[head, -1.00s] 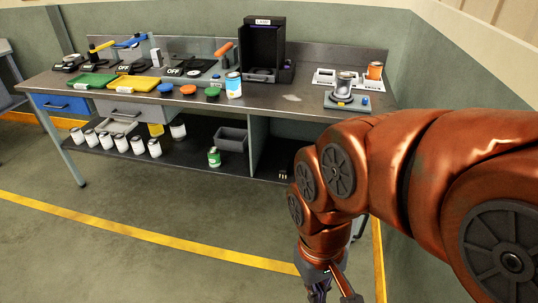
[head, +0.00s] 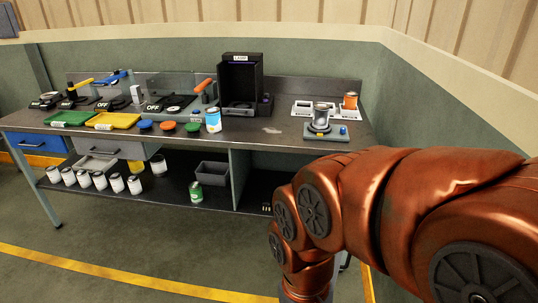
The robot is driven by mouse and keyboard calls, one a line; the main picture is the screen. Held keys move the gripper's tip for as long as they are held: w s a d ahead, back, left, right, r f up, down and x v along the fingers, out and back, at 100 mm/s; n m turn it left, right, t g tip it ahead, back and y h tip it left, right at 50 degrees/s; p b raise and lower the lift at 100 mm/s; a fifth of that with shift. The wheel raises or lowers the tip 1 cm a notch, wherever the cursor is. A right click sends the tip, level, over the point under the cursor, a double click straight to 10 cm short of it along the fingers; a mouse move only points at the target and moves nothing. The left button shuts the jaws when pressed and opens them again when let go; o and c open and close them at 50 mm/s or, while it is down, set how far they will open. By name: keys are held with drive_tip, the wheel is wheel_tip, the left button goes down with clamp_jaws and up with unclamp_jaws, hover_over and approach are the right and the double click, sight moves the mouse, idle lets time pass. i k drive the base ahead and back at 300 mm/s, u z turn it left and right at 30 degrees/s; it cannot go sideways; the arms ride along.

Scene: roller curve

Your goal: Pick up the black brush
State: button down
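I cannot pick out a black brush for certain in the head view. Dark tools with a yellow handle (head: 80,83), a blue handle (head: 117,75) and an orange handle (head: 203,85) stand at the back left and middle of the workbench (head: 255,142); their heads are too small to tell apart. My copper-coloured arm reaches in from the right and bends down in front of the bench. My gripper is below the bottom edge of the picture, so its fingers are hidden.
On the bench are green (head: 70,119) and yellow (head: 112,121) trays, lids, a blue-white can (head: 213,120), a black box (head: 241,85) and a scale-like device (head: 325,131). The lower shelf holds several white cans and a grey bin (head: 211,174). Open floor lies in front.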

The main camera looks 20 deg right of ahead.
sight(267, 200)
drive_tip(key=u, duration=0.75)
drive_tip(key=i, duration=1.55)
drive_tip(key=z, duration=0.75)
drive_tip(key=i, duration=0.4)
drive_tip(key=z, duration=0.5)
